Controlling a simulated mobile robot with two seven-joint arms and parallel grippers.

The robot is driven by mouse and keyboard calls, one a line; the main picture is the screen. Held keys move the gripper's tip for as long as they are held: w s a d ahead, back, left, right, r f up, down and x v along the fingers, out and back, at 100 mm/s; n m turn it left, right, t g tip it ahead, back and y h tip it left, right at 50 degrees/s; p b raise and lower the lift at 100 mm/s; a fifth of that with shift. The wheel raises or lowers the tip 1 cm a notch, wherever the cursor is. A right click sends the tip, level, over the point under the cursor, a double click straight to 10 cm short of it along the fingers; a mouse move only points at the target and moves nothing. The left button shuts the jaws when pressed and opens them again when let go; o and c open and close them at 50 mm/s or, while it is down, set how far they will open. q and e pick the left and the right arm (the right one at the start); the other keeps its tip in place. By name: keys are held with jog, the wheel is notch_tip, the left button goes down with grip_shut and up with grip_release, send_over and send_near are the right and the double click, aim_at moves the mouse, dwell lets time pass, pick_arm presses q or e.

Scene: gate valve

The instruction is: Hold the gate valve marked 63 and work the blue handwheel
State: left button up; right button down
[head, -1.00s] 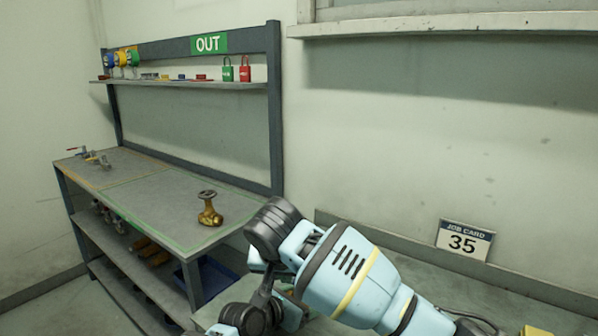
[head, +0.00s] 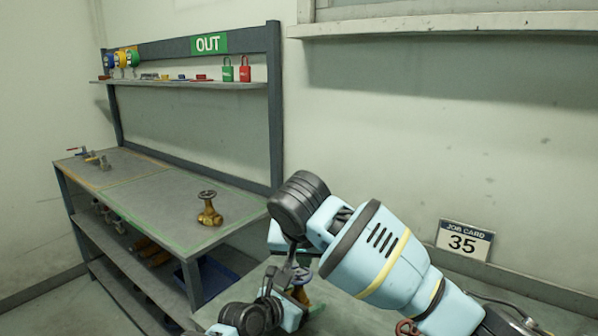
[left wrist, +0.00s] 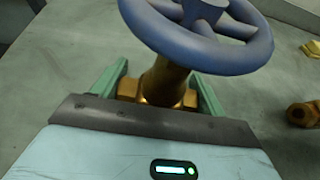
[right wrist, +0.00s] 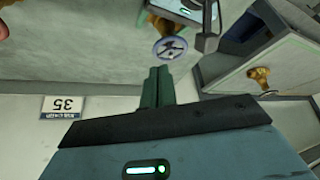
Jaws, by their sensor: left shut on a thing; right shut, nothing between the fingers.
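The gate valve has a brass body (left wrist: 162,82) and a blue handwheel (left wrist: 205,42) in the left wrist view. My left gripper (left wrist: 158,90) is shut on the brass body, one green finger on each side, below the wheel. In the right wrist view, which looks upside down, my right gripper (right wrist: 158,86) is shut and empty. Its fingertips point at the blue handwheel (right wrist: 170,47) and look apart from it. No mark 63 is readable.
Another brass valve (head: 209,208) stands on the bench (head: 150,205) under the OUT sign (head: 209,43). A job card reading 35 (head: 464,240) leans at the wall. A red handwheel (head: 407,328) shows at the lower edge. A brass piece (left wrist: 302,113) lies right of the held valve.

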aim_at(293, 285)
notch_tip(293, 285, down, 7)
jog(key=shift+d, duration=0.15)
dwell(0.7)
jog(key=shift+w+r, duration=0.1)
jog(key=shift+w, duration=0.1)
dwell(0.7)
jog(key=shift+a, duration=0.3)
jog(key=shift+s+a, duration=0.1)
jog(key=shift+a, duration=0.85)
jog(key=shift+w+a, duration=0.35)
jog(key=shift+a, duration=0.2)
dwell(0.4)
jog(key=shift+s, duration=0.15)
